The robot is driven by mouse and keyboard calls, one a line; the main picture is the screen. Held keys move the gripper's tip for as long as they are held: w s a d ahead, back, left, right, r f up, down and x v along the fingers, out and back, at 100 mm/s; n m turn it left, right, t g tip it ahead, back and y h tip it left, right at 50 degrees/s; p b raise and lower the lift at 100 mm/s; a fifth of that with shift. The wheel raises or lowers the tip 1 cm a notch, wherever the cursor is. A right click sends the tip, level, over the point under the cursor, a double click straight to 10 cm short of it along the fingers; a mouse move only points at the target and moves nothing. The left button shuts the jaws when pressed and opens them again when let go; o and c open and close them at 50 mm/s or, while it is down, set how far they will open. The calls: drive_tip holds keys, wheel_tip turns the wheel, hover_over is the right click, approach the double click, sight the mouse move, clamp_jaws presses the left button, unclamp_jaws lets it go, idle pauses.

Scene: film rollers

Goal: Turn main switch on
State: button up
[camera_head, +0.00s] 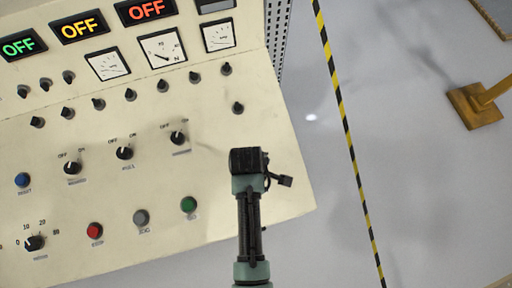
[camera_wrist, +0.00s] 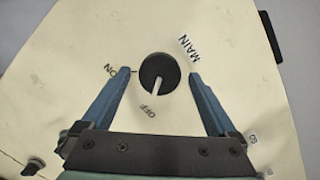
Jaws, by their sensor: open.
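The main switch (camera_wrist: 159,72) is a round black knob on the cream panel, labelled MAIN, in the middle of the wrist view. Its white pointer line points towards the OFF mark; the ON mark is to its left. My gripper (camera_wrist: 160,76) is open, with one blue finger on each side of the knob and a gap to both. Contact depth cannot be told. In the head view my gripper (camera_head: 249,161) is over the right part of the panel, and I cannot make out the main switch there; it seems hidden under the gripper.
The control panel (camera_head: 225,215) carries other OFF/ON knobs (camera_head: 178,137), a red button (camera_head: 95,230), a green button (camera_head: 188,204), gauges (camera_head: 162,50) and lit OFF displays (camera_head: 147,10). A striped floor line (camera_head: 340,105) and a yellow post base (camera_head: 475,105) are on the right, with open floor between.

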drive_tip(key=c, duration=1.4)
drive_tip(key=shift+o, duration=0.2)
drive_tip(key=shift+m, duration=0.4)
drive_tip(key=shift+w+d+r+m+p, duration=0.1)
drive_tip(key=shift+r+m+p, duration=0.05)
drive_tip(key=shift+m+p, duration=0.7)
drive_tip(key=m+p, duration=0.1)
drive_tip(key=m, duration=0.3)
drive_tip(key=shift+w+m+g+y, duration=0.1)
drive_tip(key=shift+m+g+y, duration=0.25)
drive_tip(key=shift+g+y, duration=0.05)
drive_tip(key=m, duration=0.2)
drive_tip(key=m+p, duration=0.1)
drive_tip(key=m, duration=0.1)
drive_tip(key=m+y+p, duration=0.1)
drive_tip(key=m, duration=0.1)
drive_tip(key=shift+d+m, duration=0.25)
drive_tip(key=shift+m, duration=0.05)
